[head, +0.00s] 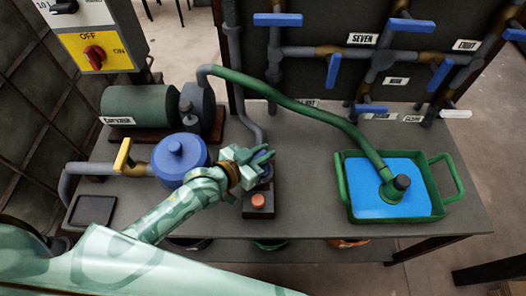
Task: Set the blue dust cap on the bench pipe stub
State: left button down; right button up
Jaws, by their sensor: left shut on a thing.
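My left gripper (263,158) is over the middle of the bench, its arm coming in from the lower left. It is shut on a small dark blue piece (266,172), which seems to be the blue dust cap and is mostly hidden by the fingers. I cannot tell whether this piece touches anything below it. A short orange-brown round piece (260,200) stands up from a dark block just in front of the gripper. I cannot tell whether it is the bench pipe stub. My right gripper is not in view.
A blue round vessel (181,155) stands left of the gripper, beside a yellow-handled valve (123,155). A green tray (349,207) of blue liquid, with a green hose (300,103) in it, is at the right. Bare bench (310,212) lies between.

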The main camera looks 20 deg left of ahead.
pick_arm(q)
jog(key=shift+r+p, duration=0.1)
jog(key=shift+p, duration=0.2)
jog(key=shift+f+b, duration=0.4)
jog(key=shift+f, duration=0.25)
jog(key=c, duration=1.6)
grip_release()
jog(key=shift+c, duration=0.2)
jog(key=p+v, duration=0.3)
jog(key=v, duration=0.1)
jog(key=shift+s+a+r, duration=0.15)
jog(key=shift+s+r, duration=0.05)
jog(key=shift+s, duration=0.05)
jog(key=p+v, duration=0.4)
jog(key=v, duration=0.2)
jog(key=shift+s, duration=0.2)
jog(key=shift+a+f, duration=0.1)
